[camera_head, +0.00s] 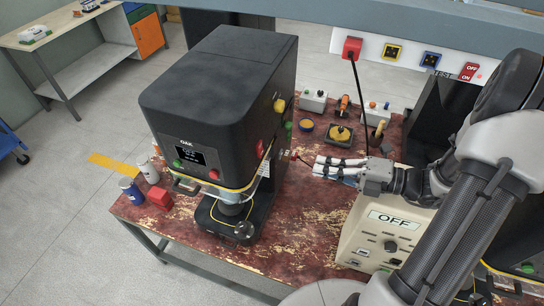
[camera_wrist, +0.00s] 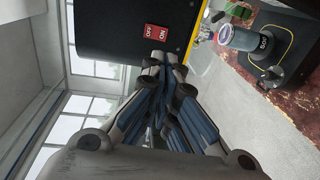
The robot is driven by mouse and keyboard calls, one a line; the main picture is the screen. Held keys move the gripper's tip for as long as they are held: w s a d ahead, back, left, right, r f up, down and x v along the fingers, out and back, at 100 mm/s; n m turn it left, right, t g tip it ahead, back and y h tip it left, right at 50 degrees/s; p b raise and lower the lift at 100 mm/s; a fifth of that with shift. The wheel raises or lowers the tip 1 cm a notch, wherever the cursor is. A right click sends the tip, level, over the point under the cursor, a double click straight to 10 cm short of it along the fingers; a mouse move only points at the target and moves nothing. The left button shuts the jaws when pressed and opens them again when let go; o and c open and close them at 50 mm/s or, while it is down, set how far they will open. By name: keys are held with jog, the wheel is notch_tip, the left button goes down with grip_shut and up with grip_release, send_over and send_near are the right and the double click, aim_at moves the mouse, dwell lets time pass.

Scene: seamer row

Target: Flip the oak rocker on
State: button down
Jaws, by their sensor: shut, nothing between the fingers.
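The OAK machine (camera_head: 215,100) is a tall black seamer with a small screen on its front, standing on the worn red table. In the wrist view a red rocker (camera_wrist: 157,32) marked OFF and ON sits on its black side panel (camera_wrist: 105,25). I cannot tell which half of the rocker is pressed in. My gripper (camera_head: 318,166) is beside the machine's right side, pointing at it. In the wrist view my gripper (camera_wrist: 162,62) is shut and empty, its fingertips just below the rocker in the picture. Whether they touch it is unclear.
A beige box (camera_head: 365,238) with an OFF sign stands under my arm. A wall strip carries a red plug (camera_head: 352,48) with a hanging black cable and another OFF/ON rocker (camera_head: 469,72). Small control boxes (camera_head: 314,102) stand behind. Cans (camera_head: 131,190) and a red block (camera_head: 159,198) stand left.

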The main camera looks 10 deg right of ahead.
jog(key=b+x, duration=0.1)
jog(key=x, duration=1.2)
jog(key=shift+w+a+f, duration=0.1)
jog(key=shift+w+a, duration=0.15)
jog(key=shift+a, duration=0.05)
jog(key=shift+a, duration=0.15)
jog(key=shift+w+a+p, duration=0.15)
jog(key=shift+a+p, duration=0.05)
jog(key=shift+p, duration=0.3)
jog(key=shift+f, duration=0.15)
send_near(261, 155)
jog(key=v, duration=0.4)
jog(key=shift+s+d, duration=0.15)
jog(key=shift+s, duration=0.15)
